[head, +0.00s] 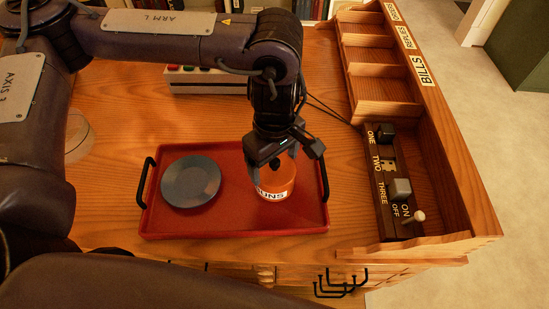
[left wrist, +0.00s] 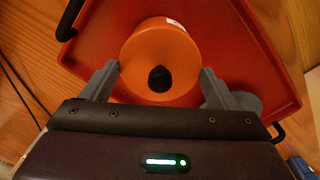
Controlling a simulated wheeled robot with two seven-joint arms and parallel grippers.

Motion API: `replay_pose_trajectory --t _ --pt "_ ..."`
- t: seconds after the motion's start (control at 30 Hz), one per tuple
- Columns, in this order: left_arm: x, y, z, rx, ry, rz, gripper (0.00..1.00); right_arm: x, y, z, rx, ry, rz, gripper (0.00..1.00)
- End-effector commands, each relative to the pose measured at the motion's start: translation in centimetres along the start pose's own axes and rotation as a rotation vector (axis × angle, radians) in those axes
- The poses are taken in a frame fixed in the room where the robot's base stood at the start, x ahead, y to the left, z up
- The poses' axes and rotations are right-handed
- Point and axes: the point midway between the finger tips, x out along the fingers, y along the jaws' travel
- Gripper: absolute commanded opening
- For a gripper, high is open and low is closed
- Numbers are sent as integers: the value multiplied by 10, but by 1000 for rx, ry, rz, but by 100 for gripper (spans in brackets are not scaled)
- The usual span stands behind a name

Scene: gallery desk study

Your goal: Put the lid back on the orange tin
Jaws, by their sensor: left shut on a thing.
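The orange tin (head: 270,198) stands upright on the right part of a red tray (head: 230,228), a white label on its side. Its orange lid (left wrist: 140,55), with a black knob (left wrist: 160,78) in the middle, appears to lie level on top; I cannot see if it is fully seated. My left gripper (head: 275,168) points down over the tin. In the left wrist view its two fingers (left wrist: 160,80) stand on opposite sides of the lid, shut on it. Whether they also touch the tin's body is hidden. My right gripper is not in view.
A blue-grey plate (head: 191,181) lies on the tray, left of the tin. The tray has black handles (head: 146,181). A switch panel (head: 384,190) and wooden pigeonholes (head: 375,60) stand to the right. A pale box with coloured buttons (head: 205,80) is behind the tray.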

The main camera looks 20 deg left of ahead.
Motion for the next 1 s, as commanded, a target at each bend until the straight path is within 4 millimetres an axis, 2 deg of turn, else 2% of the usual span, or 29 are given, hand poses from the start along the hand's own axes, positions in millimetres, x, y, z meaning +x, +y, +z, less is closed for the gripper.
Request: replay_pose_trajectory --t 0.43,0.47,0.6,1.0 --pt "0 0 0 0 0 0 60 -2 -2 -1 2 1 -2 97" --pt "0 0 0 0 0 0 84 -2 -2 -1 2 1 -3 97" --pt "0 0 0 0 0 0 100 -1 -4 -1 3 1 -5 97" --pt "0 0 0 0 0 0 100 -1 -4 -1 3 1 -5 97"
